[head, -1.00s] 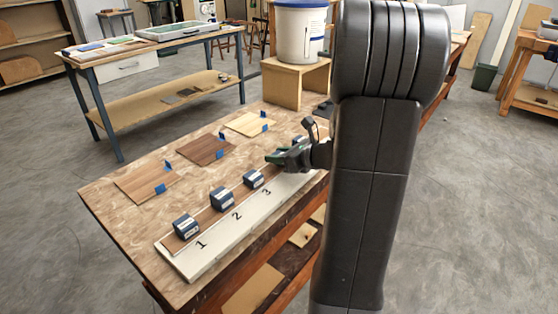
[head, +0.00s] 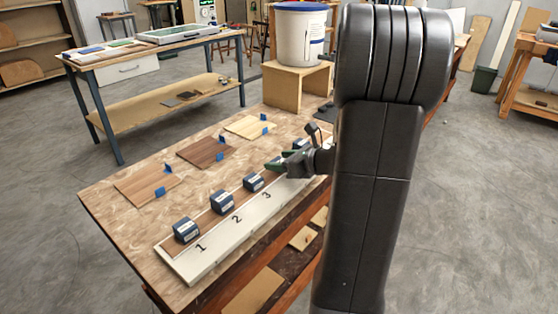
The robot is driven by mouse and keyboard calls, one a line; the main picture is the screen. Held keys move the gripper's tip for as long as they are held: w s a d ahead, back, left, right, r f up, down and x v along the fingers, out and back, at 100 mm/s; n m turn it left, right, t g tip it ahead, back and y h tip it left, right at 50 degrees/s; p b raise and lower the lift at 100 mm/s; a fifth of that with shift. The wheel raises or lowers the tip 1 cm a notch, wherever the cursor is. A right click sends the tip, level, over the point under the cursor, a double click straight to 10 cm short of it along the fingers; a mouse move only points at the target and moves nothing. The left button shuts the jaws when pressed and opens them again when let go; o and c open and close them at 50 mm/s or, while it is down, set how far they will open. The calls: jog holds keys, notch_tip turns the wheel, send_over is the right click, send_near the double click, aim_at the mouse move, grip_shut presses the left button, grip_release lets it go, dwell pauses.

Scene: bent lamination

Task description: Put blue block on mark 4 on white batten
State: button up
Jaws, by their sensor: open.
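The white batten (head: 218,245) lies along the front edge of the workbench, with printed marks 1, 2 and 3 showing. Mark 4 is hidden behind my gripper and arm. Dark blue blocks with pale labels stand on the brown strip along the batten, one by mark 1 (head: 186,230), one by mark 2 (head: 222,202) and one by mark 3 (head: 253,182).
Three wood sheets with small blue clamps or tabs lie behind the row: a brown one (head: 148,187), a dark one (head: 206,152) and a pale one (head: 249,127). A white bucket (head: 299,40) stands on a wooden box (head: 290,85) at the far end.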

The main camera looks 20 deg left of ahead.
aim_at(279, 161)
jog(key=p+v, duration=0.1)
jog(key=v, duration=1)
jog(key=shift+a, duration=0.1)
jog(key=x, duration=0.4)
jog(key=b+x, duration=0.1)
jog(key=x, duration=0.7)
jog(key=shift+f+b, duration=0.4)
notch_tip(279, 161, up, 3)
jog(key=shift+r+p, duration=0.1)
jog(key=shift+p, duration=0.55)
jog(key=shift+r, duration=0.55)
jog(key=shift+f, duration=0.1)
